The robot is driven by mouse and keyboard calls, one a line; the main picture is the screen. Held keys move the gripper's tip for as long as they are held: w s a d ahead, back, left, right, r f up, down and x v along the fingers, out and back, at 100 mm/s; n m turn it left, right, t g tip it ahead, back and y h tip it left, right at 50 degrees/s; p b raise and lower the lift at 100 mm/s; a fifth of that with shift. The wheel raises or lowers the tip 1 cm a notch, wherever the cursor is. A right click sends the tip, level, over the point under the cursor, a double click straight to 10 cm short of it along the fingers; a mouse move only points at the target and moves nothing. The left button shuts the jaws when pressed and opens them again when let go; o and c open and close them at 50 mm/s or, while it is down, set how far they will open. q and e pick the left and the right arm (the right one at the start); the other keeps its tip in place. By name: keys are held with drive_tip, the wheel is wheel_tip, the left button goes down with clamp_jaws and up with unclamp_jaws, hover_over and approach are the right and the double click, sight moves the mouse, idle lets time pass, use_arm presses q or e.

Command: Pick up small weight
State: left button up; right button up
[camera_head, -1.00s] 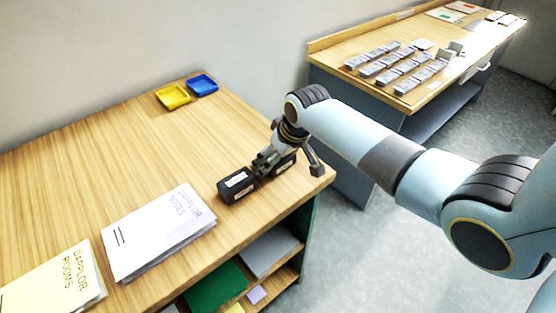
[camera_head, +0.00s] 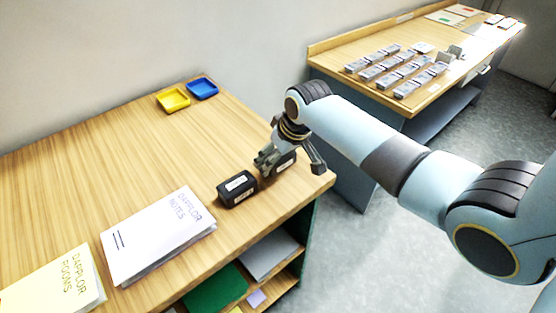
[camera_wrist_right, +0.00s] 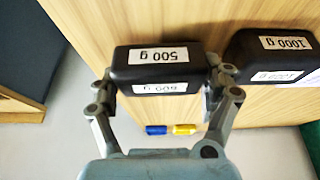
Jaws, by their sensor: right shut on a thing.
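The small weight (camera_wrist_right: 160,62) is a black block with white labels reading 500 g. In the right wrist view it sits between the two fingers of my right gripper (camera_wrist_right: 158,84), which is shut on its two ends. In the head view the small weight (camera_head: 284,164) is partly hidden behind my right gripper (camera_head: 281,163) near the table's right corner. I cannot tell if it is clear of the tabletop. A larger black weight labelled 1000 g (camera_wrist_right: 270,60) is beside it; it stands on the table in the head view (camera_head: 237,189). My left gripper is not in view.
The wooden table (camera_head: 120,140) holds a white booklet (camera_head: 158,236), a yellow booklet (camera_head: 55,285), a yellow tray (camera_head: 172,99) and a blue tray (camera_head: 203,89). Shelves lie under its right edge. A second table (camera_head: 440,85) behind holds several grey blocks. The tabletop's middle is clear.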

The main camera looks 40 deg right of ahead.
drive_tip(key=v, duration=0.3)
drive_tip(key=shift+w+d+r, duration=0.1)
drive_tip(key=shift+w+d, duration=0.1)
drive_tip(key=shift+d, duration=0.05)
drive_tip(key=s+d+r+b, duration=0.1)
drive_tip(key=s+d+r, duration=0.4)
drive_tip(key=s, duration=0.4)
drive_tip(key=shift+d+r, duration=0.25)
drive_tip(key=shift+r, duration=0.5)
drive_tip(key=shift+s, duration=0.1)
